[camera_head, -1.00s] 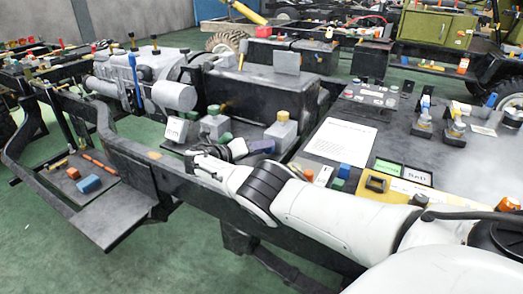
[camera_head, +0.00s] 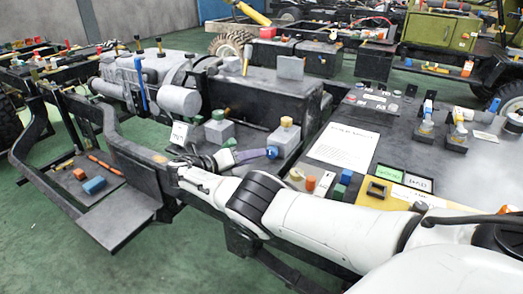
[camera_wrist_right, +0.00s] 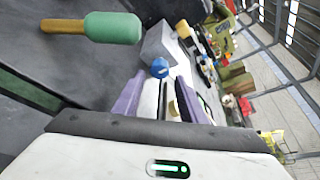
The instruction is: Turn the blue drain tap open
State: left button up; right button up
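The blue tap (camera_head: 272,152) is a small rounded blue knob low beside the grey block with the yellow knob. It also shows in the right wrist view (camera_wrist_right: 160,68), just beyond and between the fingertips. My right gripper (camera_head: 248,154) has purple fingers and reaches toward the tap from the left. In the right wrist view its fingers (camera_wrist_right: 156,97) stand apart with a gap between them and nothing held. I cannot tell whether a finger touches the tap. The tap's stem and mount are hidden. My left gripper is not in view.
A green knob on a brass stem (camera_wrist_right: 113,27) is close to the gripper. The grey block with the yellow knob (camera_head: 284,137) stands just behind the tap. A blue lever (camera_head: 139,82) stands on the engine at left. A dark bench (camera_head: 405,150) with labels lies right.

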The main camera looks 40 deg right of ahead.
jog(key=v, duration=0.3)
jog(key=shift+a, duration=0.35)
jog(key=shift+a+r, duration=0.1)
jog(key=shift+a, duration=0.1)
jog(key=shift+r+p, duration=0.15)
jog(key=shift+p, duration=0.15)
